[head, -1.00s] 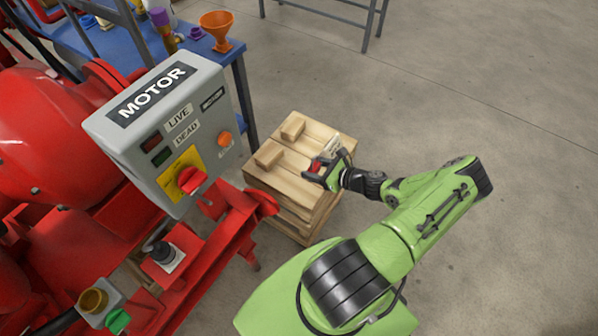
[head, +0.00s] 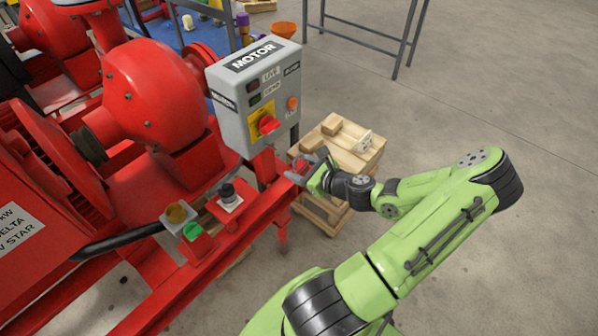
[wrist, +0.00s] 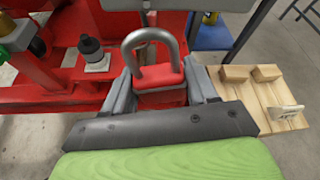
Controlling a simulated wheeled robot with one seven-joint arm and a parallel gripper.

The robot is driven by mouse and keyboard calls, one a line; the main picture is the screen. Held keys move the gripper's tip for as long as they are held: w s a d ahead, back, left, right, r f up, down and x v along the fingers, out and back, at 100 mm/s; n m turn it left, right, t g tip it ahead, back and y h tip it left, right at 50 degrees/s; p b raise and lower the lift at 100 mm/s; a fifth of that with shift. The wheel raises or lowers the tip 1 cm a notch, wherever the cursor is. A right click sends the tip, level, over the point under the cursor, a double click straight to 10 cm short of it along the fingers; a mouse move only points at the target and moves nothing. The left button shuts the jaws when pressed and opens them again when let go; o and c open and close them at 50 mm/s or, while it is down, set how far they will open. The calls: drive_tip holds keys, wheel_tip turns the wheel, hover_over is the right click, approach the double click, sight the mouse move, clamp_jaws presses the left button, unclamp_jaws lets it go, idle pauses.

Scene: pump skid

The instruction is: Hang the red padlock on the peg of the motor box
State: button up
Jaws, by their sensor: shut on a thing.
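The red padlock (wrist: 160,78) is between the fingers of my gripper (wrist: 160,92) in the wrist view, with its grey shackle up and its body upright. My gripper is shut on it. In the head view my gripper (head: 306,172) is below and right of the grey motor box (head: 236,122), apart from it. The padlock is mostly hidden by the fingers there. The motor box carries a MOTOR label, LIVE and DEAD labels, an orange button and a red rotary switch (head: 268,124) on a yellow plate. I cannot clearly make out its peg.
A wooden crate (head: 352,158) with blocks on top stands behind my gripper. Open concrete floor is at the right.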

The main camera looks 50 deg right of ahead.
drive_tip(key=r+x, duration=0.2)
drive_tip(key=x, duration=0.7)
drive_tip(key=shift+w+a+b, duration=0.35)
drive_tip(key=shift+w, duration=0.3)
drive_tip(key=shift+f, duration=0.15)
idle(0.4)
drive_tip(key=o, duration=1.2)
drive_tip(key=shift+s, duration=0.15)
drive_tip(key=p+v, duration=0.3)
drive_tip(key=v, duration=1.2)
drive_tip(key=shift+s, duration=0.25)
